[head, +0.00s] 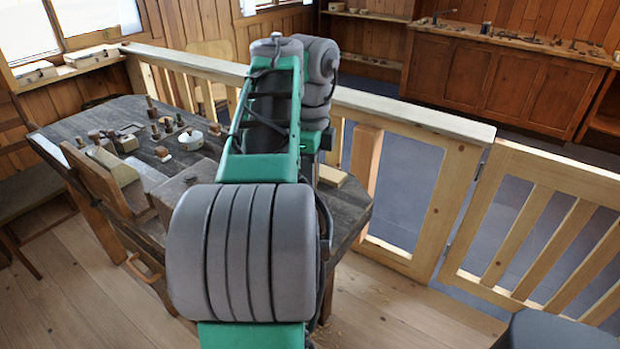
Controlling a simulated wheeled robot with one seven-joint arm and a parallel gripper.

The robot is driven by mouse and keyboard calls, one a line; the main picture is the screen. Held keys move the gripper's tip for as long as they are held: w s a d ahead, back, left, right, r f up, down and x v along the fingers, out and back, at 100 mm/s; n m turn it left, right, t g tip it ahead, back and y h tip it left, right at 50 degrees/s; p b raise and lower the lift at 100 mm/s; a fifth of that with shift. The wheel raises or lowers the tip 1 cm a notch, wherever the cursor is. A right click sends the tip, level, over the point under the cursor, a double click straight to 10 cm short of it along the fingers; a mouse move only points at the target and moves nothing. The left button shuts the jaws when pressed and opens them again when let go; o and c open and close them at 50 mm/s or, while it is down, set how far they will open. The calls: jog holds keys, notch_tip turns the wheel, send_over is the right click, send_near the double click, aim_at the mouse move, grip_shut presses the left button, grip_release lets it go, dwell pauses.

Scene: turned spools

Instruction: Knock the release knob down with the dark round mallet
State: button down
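My green and grey arm reaches out over the dark wooden workbench (62,131) and hides much of its right part. My gripper does not show; it is out of sight beyond the arm links. Several small turned wooden pieces stand on the left part of the bench, among them a dark upright peg (151,108) and a small block with a knob on top (162,154). A pale round piece (191,140) lies near them. I cannot tell which piece is the release knob. I cannot make out the dark round mallet.
A wooden vise (97,172) is on the bench's front edge. A pale board (332,176) shows right of my arm. A wooden railing (415,120) runs behind the bench. A long cabinet (500,75) with small tools stands beyond it.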

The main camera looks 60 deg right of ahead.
notch_tip(320, 180, down, 4)
jog(key=b, duration=0.3)
jog(key=shift+w+b, duration=0.1)
jog(key=shift+b, duration=0.25)
jog(key=shift+r, duration=0.2)
notch_tip(320, 180, up, 4)
jog(key=p, duration=0.4)
jog(key=shift+f, duration=0.4)
notch_tip(320, 180, down, 4)
jog(key=b, duration=0.4)
